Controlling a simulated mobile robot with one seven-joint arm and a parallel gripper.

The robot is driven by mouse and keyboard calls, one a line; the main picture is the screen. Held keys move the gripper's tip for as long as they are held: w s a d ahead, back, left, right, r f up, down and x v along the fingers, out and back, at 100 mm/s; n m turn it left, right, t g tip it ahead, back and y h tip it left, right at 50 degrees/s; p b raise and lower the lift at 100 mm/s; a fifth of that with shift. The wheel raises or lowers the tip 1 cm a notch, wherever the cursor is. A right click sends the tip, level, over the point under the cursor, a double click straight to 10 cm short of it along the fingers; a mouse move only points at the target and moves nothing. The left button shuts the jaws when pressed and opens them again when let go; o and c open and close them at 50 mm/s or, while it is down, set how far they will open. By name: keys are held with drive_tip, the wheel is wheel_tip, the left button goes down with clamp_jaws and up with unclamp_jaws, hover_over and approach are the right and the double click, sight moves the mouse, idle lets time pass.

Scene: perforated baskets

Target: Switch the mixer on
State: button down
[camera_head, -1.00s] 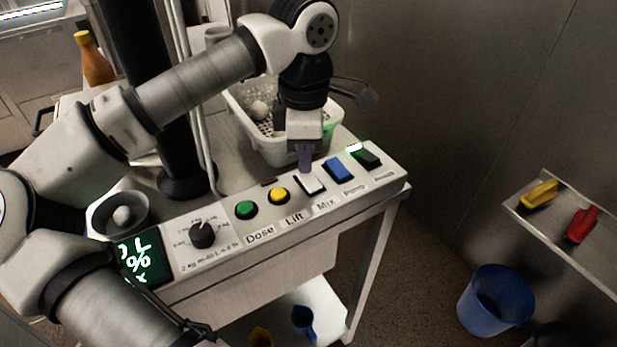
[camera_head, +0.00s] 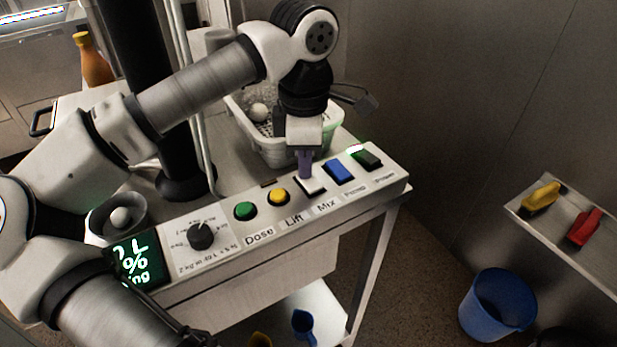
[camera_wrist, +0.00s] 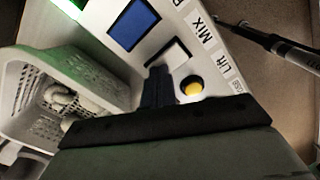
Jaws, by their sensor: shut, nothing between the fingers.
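The white rocker switch (camera_head: 314,187) sits on the sloped control panel above the label Mix, between the yellow button and the blue switch. In the wrist view the white switch (camera_wrist: 174,54) is just beyond the fingertips, partly hidden by them. My gripper (camera_head: 305,174) points down with its fingers together and empty, at the back edge of the white switch. The fingers also show in the wrist view (camera_wrist: 159,80). I cannot tell whether the tips touch the switch or which way it is tilted.
Beside it are a blue switch (camera_head: 338,170), a yellow button (camera_head: 279,196), a green button (camera_head: 245,210) and a dark switch (camera_head: 368,159) with a lit green lamp. A dial (camera_head: 202,236) is at left. A white perforated basket (camera_head: 283,152) stands close behind the gripper.

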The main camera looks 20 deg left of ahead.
drive_tip(key=shift+r+p, duration=2.05)
drive_tip(key=shift+r, duration=1.4)
